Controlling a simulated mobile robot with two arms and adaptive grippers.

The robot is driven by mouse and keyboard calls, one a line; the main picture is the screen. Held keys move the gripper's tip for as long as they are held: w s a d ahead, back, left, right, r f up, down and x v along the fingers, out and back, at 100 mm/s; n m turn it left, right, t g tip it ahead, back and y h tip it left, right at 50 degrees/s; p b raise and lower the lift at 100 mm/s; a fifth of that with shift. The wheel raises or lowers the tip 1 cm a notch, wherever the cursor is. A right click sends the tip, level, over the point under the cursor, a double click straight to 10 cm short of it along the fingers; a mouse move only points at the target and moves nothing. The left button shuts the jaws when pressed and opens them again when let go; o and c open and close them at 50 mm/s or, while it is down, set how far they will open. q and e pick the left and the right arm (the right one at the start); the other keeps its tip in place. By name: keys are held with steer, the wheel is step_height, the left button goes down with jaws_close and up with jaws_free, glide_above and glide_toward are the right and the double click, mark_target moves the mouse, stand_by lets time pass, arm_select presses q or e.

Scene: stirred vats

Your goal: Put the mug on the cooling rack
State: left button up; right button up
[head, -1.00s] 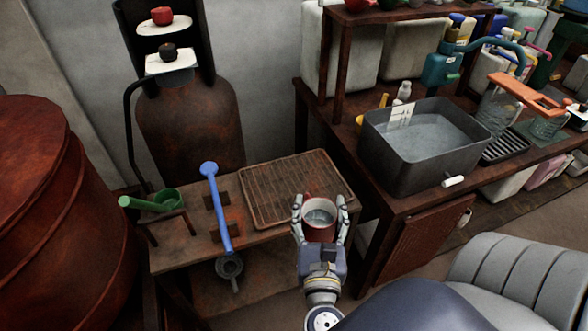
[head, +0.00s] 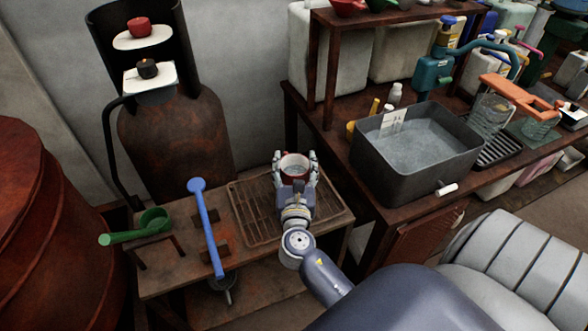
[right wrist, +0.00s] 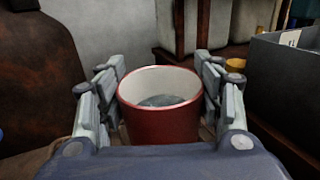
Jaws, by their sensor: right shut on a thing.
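The red mug (head: 293,170) with a pale inside is held upright between the fingers of my right gripper (head: 296,168). In the right wrist view the mug (right wrist: 160,110) sits between both fingers, with something greyish inside it. The cooling rack (head: 252,222) is a brown wire grid on the low wooden table. The mug and gripper are over the rack's back right part in the head view. I cannot tell whether the mug's base touches the rack, as the gripper hides it. My left gripper is not in view.
A blue long-handled tool (head: 207,230) and a green ladle (head: 140,230) lie left of the rack. A dark basin of liquid (head: 415,170) stands on the higher bench at right. A large rusty drum (head: 55,240) is at far left. The rack's left part is clear.

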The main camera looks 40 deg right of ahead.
mark_target(294, 166)
steer(key=shift+w+d, duration=0.2)
steer(key=shift+w, duration=0.2)
steer(key=shift+f, duration=0.3)
steer(key=shift+f+b, duration=0.5)
steer(key=shift+f, duration=0.95)
steer(key=shift+f, duration=0.1)
steer(key=o, duration=1.3)
steer(key=shift+f, duration=0.1)
